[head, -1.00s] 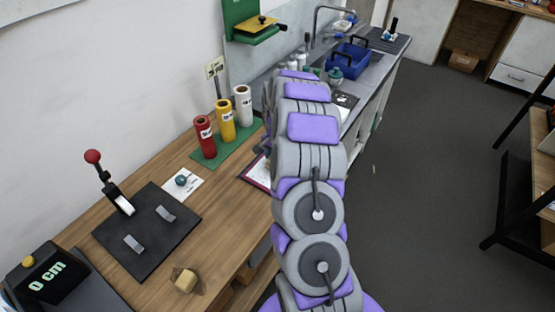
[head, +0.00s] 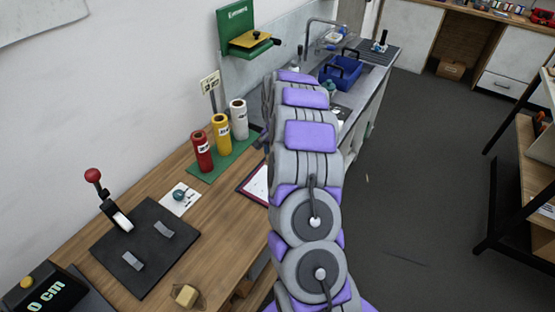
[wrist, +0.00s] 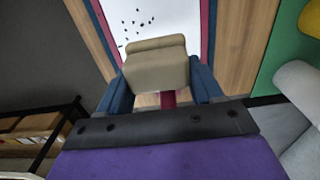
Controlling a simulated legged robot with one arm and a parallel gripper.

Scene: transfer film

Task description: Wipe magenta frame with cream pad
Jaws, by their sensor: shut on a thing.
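My gripper (wrist: 160,86) shows in the wrist view with blue fingers shut on the cream pad (wrist: 155,70). The pad is a beige block between the fingers. The magenta frame (wrist: 208,28) lies beyond it, a magenta border around a white sheet with black specks. The pad overlaps the near part of the sheet in the picture; I cannot tell whether it touches. In the head view part of the frame (head: 256,184) shows on the wooden bench, left of my arm. My arm hides the rest of it, my gripper and the pad there.
Red (head: 201,150), yellow (head: 222,134) and white (head: 239,119) rolls stand on a green mat (head: 215,165) beside the frame. A sink counter lies beyond.

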